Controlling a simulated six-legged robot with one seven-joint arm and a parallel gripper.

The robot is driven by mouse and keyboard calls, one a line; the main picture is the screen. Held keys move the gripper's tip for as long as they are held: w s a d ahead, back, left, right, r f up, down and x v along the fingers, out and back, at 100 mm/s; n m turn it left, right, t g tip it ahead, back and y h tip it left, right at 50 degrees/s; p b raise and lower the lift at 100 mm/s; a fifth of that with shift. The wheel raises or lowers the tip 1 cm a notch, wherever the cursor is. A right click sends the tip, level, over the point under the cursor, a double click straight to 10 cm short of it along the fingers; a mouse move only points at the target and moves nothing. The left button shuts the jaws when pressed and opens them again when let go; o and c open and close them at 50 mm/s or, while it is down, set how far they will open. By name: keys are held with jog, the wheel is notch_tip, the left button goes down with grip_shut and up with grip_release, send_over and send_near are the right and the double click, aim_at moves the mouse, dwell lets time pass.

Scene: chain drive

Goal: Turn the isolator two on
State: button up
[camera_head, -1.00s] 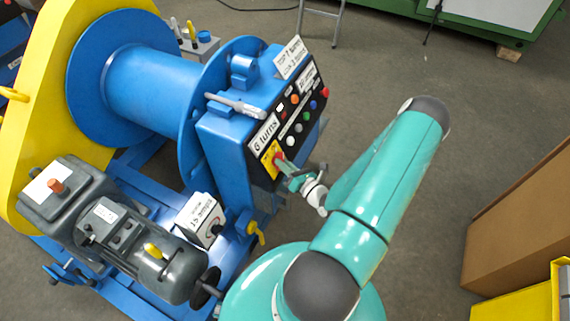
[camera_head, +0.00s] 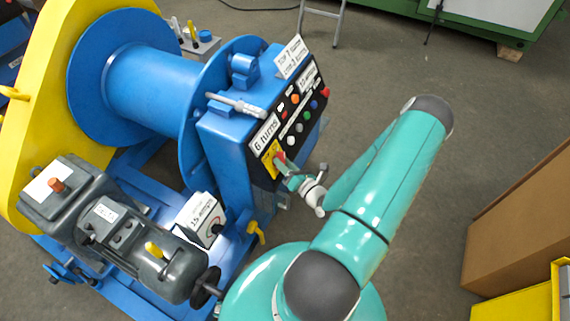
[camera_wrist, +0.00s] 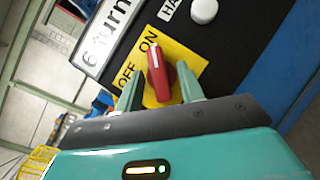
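The isolator two switch is a red knob (camera_wrist: 160,80) with a white mark, on a yellow plate (camera_wrist: 183,58) lettered OFF and ON. In the wrist view the white mark points up the picture, close to the word ON. My gripper (camera_wrist: 159,72) has its two green fingers apart, one on each side of the knob, with a gap seen on the left. Contact on the right side cannot be told. In the head view the knob (camera_head: 280,158) sits at the panel's lower left end, with my gripper (camera_head: 287,170) right in front.
The black control panel (camera_head: 277,138) carries coloured buttons above the switch. A "6 turns" label (camera_wrist: 103,42) lies beside the plate. The blue drum (camera_head: 150,80) and grey motor (camera_head: 150,262) stand left.

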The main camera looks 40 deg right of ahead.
jog(key=shift+s, duration=0.1)
jog(key=s+a, duration=0.1)
jog(key=s, duration=1.2)
jog(key=shift+s, duration=0.25)
jog(key=shift+a, duration=0.1)
jog(key=w+a+r+n+g+y, duration=0.4)
jog(key=a+r+n+g+y, duration=0.35)
jog(key=n, duration=0.55)
jog(key=w+a+r+n+g+y, duration=0.3)
jog(key=a+r+n+g+y, duration=0.25)
jog(key=a+r+n, duration=0.5)
jog(key=s+a+r+n+h, duration=0.1)
jog(key=a+r+n+h, duration=0.2)
jog(key=r+n, duration=0.7)
jog(key=s+a+r+n+h, duration=0.1)
jog(key=a+r+n+h, duration=0.3)
jog(key=r+n+h, duration=0.4)
notch_tip(320, 180, up, 3)
jog(key=n, duration=0.3)
jog(key=shift+s+t, duration=0.3)
jog(key=shift+s, duration=0.1)
